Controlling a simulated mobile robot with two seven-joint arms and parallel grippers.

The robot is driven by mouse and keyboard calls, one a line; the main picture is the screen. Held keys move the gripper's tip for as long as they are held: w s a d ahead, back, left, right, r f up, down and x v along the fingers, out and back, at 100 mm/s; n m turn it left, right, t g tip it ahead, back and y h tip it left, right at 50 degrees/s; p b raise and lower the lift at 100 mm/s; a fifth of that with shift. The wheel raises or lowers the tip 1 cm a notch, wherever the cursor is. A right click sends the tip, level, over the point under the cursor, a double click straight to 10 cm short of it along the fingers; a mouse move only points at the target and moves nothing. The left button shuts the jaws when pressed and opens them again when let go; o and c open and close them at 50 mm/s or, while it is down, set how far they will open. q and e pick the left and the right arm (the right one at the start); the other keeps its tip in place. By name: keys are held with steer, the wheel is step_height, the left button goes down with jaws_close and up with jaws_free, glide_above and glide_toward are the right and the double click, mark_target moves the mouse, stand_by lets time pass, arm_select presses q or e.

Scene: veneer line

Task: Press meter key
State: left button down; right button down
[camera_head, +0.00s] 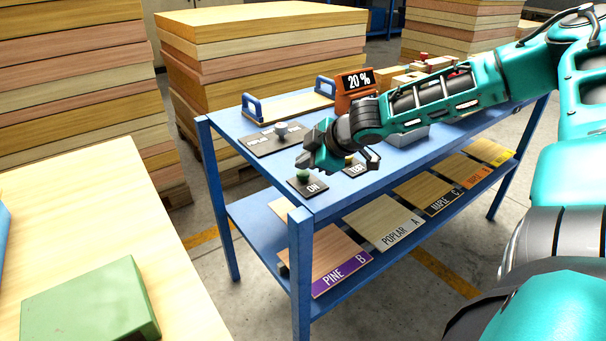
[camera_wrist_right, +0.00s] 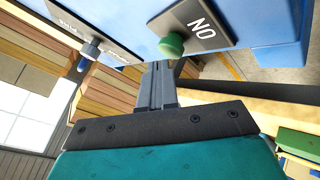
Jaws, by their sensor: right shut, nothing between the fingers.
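The orange meter (camera_head: 346,103) stands at the back of the blue table and its display reads 20 %. A green button (camera_head: 304,175) sits on a dark plate marked ON at the table's near corner; the button also shows in the right wrist view (camera_wrist_right: 171,45). A second plate (camera_head: 356,169), its label partly covered, lies to its right, mostly behind my gripper. My right gripper (camera_head: 308,159) is shut and empty, above and close to the green button. In the wrist view its fingertips (camera_wrist_right: 158,68) appear just beside the button; I cannot tell whether they touch. My left gripper is out of view.
A dark plate with a grey knob (camera_head: 282,130) lies left of the gripper. A board with blue handles (camera_head: 250,107) is behind it. The lower shelf holds labelled veneer samples (camera_head: 335,255). A green block (camera_head: 90,300) lies on the pale stack at left.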

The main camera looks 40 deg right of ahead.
mark_target(306, 175)
steer(key=shift+f+b, duration=0.45)
stand_by(0.6)
steer(key=shift+r, duration=0.2)
steer(key=shift+r+p, duration=0.75)
steer(key=shift+p, duration=0.15)
step_height(306, 175, up, 6)
steer(key=p, duration=0.5)
steer(key=shift+p, duration=0.3)
steer(key=shift+s, duration=0.1)
